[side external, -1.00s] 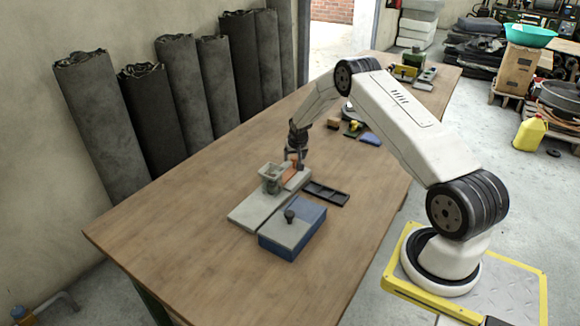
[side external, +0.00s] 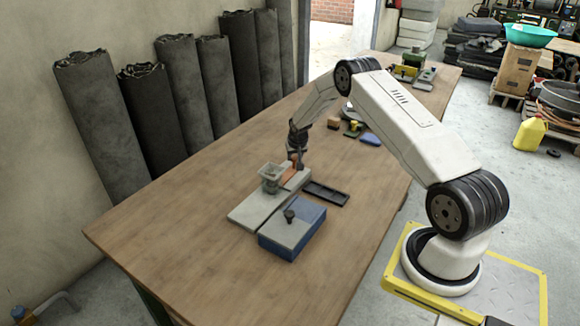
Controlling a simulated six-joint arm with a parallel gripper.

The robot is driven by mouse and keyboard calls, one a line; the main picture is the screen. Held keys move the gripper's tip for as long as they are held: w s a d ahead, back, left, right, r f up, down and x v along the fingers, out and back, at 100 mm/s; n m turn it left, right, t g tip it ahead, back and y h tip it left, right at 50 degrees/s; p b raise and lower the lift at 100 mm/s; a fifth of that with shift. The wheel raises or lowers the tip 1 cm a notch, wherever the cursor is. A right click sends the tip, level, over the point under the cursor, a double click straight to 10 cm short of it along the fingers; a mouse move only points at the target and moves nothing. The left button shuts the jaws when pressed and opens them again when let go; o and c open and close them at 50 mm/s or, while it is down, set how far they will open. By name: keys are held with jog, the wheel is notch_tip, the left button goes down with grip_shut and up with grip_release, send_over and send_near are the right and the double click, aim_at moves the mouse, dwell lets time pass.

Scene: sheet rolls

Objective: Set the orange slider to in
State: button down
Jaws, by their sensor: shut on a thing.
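The orange slider (side external: 290,174) sits at the far end of a pale grey board (side external: 250,213) on the wooden table. It is small here and partly hidden by a greenish-grey open box (side external: 271,178) and by my gripper. My gripper (side external: 298,164) points down at the slider's far end and is shut on it. The fingertips and the exact grip are too small to see clearly. How far in or out the slider stands cannot be told.
A blue box with a grey top and dark knob (side external: 291,232) stands in front of the board. A dark compartment tray (side external: 326,193) lies to the right. Small blocks (side external: 352,128) lie farther back. The table's left and front parts (side external: 170,240) are clear.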

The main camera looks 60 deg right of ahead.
aim_at(289, 174)
dwell(0.8)
jog(key=shift+a, duration=1.95)
jog(key=shift+c, duration=1.5)
grip_release()
jog(key=shift+r, duration=0.2)
jog(key=v, duration=0.7)
jog(key=shift+r, duration=0.15)
jog(key=shift+s, duration=0.1)
